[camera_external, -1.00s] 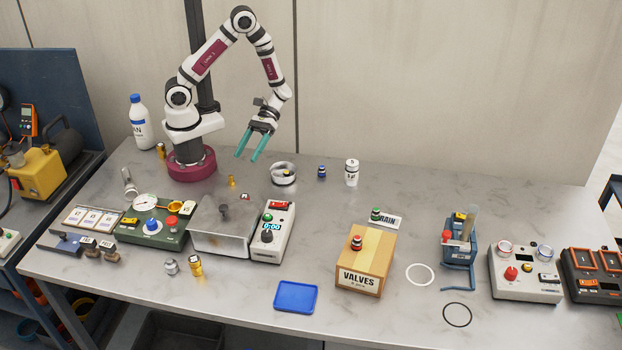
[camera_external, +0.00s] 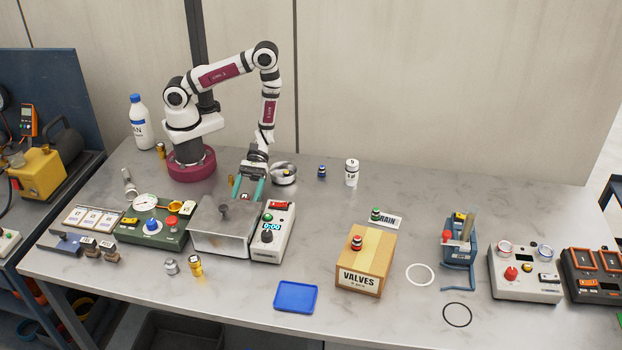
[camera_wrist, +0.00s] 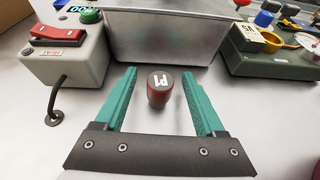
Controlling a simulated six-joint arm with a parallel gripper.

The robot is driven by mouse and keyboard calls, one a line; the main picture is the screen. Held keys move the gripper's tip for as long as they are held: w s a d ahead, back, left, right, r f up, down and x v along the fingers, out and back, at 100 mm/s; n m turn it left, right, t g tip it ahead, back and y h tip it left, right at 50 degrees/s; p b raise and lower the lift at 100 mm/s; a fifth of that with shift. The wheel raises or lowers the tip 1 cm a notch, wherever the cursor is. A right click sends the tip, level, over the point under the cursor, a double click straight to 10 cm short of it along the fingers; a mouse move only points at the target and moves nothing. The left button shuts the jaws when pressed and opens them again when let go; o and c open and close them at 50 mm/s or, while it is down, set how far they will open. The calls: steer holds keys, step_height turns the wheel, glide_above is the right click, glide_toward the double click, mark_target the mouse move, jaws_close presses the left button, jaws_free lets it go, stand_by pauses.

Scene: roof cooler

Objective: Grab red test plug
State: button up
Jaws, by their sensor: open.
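The red test plug (camera_wrist: 158,90) stands upright on the table in the wrist view, with a dark top marked in white. My gripper (camera_wrist: 159,84) is open, with its teal fingers on either side of the plug and a gap to each. Whether the fingers touch the table is hard to tell. In the external view my gripper (camera_external: 248,188) points down just behind the grey metal box. The plug there is mostly hidden by the fingers and the box.
The grey metal box (camera_external: 222,238) stands close in front of the fingers. The white timer unit (camera_external: 272,228) with a red switch stands to its right, and the green gauge panel (camera_external: 153,238) to its left. A round metal dish (camera_external: 284,178) sits to the right of my gripper.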

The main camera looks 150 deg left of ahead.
jaws_close()
stand_by(0.3)
steer(key=shift+r, duration=0.1)
